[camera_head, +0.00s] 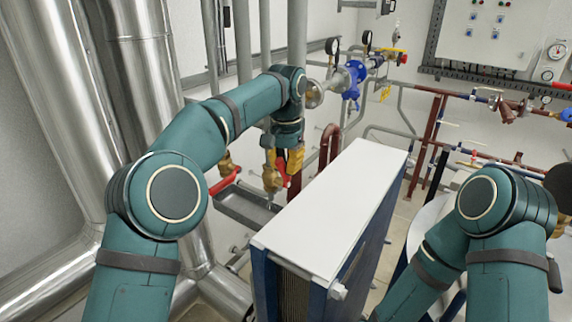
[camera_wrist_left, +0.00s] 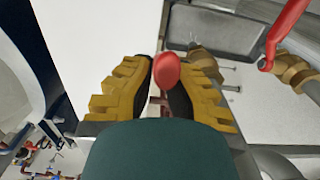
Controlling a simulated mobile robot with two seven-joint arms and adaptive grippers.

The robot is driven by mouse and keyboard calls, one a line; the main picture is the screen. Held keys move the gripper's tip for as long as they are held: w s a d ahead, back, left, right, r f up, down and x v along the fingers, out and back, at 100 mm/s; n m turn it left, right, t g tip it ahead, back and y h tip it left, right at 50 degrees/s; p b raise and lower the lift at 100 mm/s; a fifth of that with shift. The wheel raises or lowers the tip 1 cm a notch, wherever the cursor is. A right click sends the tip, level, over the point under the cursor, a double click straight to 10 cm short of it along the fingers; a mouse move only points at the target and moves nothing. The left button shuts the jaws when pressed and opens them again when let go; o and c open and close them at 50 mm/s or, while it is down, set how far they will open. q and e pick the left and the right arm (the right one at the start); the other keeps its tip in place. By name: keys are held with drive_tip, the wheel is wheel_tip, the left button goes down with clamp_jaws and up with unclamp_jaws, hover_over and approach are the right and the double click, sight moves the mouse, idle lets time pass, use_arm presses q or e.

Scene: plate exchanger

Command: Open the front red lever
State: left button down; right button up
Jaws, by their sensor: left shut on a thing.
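My left gripper (camera_head: 285,163) reaches down beside a vertical pipe with brass valves, behind the white-topped plate exchanger (camera_head: 330,210). Its yellow fingers are shut on a red lever (camera_head: 284,179). In the left wrist view the rounded red lever end (camera_wrist_left: 166,71) sits between the two fingers. A second red lever (camera_head: 225,181) lies to the left, apart from the gripper, and also shows at the upper right of the left wrist view (camera_wrist_left: 287,30). The fingers hide much of the held lever and its valve. My right arm is at the right, with its gripper out of view.
A grey tray (camera_head: 243,208) lies below the valves, left of the exchanger. Large shiny ducts (camera_head: 75,110) stand at the left. Blue valve fittings (camera_head: 352,78) are behind the gripper, and red-brown pipes (camera_head: 425,150) run at the right.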

use_arm(q)
drive_tip(key=shift+r, duration=0.1)
idle(0.6)
drive_tip(key=c, duration=0.9)
unclamp_jaws()
